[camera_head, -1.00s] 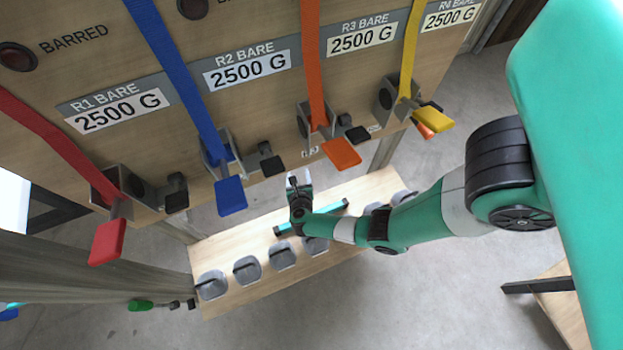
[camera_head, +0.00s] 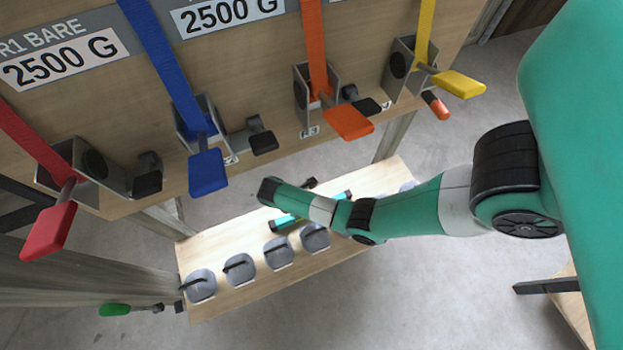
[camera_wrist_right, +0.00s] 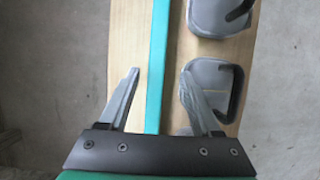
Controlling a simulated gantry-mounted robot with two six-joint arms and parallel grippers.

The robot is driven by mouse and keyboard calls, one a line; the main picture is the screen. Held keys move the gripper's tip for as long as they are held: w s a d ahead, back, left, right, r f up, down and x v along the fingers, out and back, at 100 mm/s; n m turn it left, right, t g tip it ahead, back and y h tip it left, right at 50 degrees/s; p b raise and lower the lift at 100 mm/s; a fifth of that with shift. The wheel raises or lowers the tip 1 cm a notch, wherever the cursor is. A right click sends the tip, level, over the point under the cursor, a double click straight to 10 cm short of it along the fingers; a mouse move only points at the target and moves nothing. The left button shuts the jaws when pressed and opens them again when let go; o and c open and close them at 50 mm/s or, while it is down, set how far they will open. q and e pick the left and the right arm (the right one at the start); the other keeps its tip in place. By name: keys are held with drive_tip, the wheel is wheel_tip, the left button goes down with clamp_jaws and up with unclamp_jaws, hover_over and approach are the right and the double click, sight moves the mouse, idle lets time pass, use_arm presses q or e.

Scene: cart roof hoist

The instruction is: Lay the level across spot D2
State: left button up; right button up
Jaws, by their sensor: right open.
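The level is a teal bar (camera_head: 285,221) lying on the wooden bench board below the hanging rig, partly hidden by my right arm in the head view. In the right wrist view the level (camera_wrist_right: 159,60) runs lengthwise between the spread fingers of my right gripper (camera_wrist_right: 160,75). The gripper is open, with a gap on both sides of the bar. My left gripper is not in view.
Grey handled weights (camera_head: 240,268) line the near side of the bench board (camera_head: 215,245); two show close to the right finger. Red (camera_head: 48,230), blue (camera_head: 207,172), orange (camera_head: 348,122) and yellow (camera_head: 460,84) levers jut from the upright panel. A green-handled tool (camera_head: 115,310) is at lower left.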

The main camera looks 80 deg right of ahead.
drive_tip(key=shift+f, duration=0.2)
drive_tip(key=x, duration=0.4)
drive_tip(key=shift+w+d+f+b, duration=0.2)
drive_tip(key=shift+b, duration=0.2)
drive_tip(key=shift+s+d+f, duration=0.1)
drive_tip(key=shift+s+f, duration=0.15)
drive_tip(key=shift+w, duration=0.1)
drive_tip(key=shift+c, duration=0.4)
clamp_jaws()
drive_tip(key=shift+r, duration=0.1)
